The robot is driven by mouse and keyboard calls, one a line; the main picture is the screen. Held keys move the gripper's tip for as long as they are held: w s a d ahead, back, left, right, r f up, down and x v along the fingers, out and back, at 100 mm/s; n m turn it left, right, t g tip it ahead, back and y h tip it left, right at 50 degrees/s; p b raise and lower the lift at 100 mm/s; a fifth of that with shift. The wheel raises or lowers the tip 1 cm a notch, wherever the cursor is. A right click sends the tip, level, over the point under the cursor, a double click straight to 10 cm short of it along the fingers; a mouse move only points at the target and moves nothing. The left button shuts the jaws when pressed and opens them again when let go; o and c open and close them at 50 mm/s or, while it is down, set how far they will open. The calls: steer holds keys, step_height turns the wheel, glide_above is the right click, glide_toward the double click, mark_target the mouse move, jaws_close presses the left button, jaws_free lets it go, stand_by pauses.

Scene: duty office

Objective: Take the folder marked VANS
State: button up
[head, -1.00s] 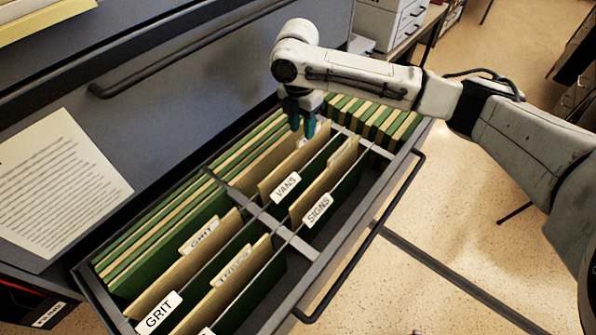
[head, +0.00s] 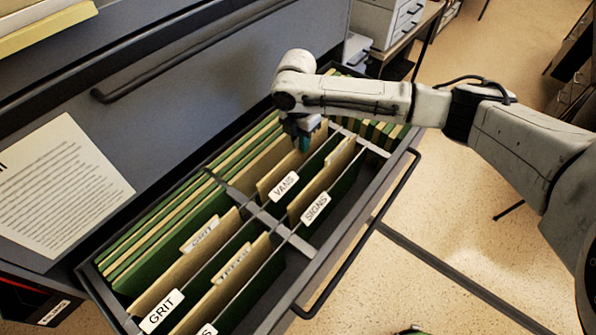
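The folder marked VANS (head: 283,185) is a tan folder with a white label, standing upright in the open drawer (head: 325,262). Its label faces me, and it stands behind and left of the folder marked SIGNS (head: 315,208). My gripper (head: 304,145) points down at the far end of the VANS folder, with its teal fingertips at about the height of the folder's top edge. The fingers overlap in this view, so I cannot tell whether they are open or shut, or whether they touch the folder.
Folders marked GRIT (head: 161,312) and TREES (head: 234,262) stand in the near compartments, beyond a metal divider (head: 262,214). Green and tan folders fill the drawer's left side and far end. A printed sheet (head: 62,185) lies on the cabinet front.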

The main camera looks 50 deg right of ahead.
jaws_close()
steer(key=shift+r, duration=0.1)
stand_by(0.3)
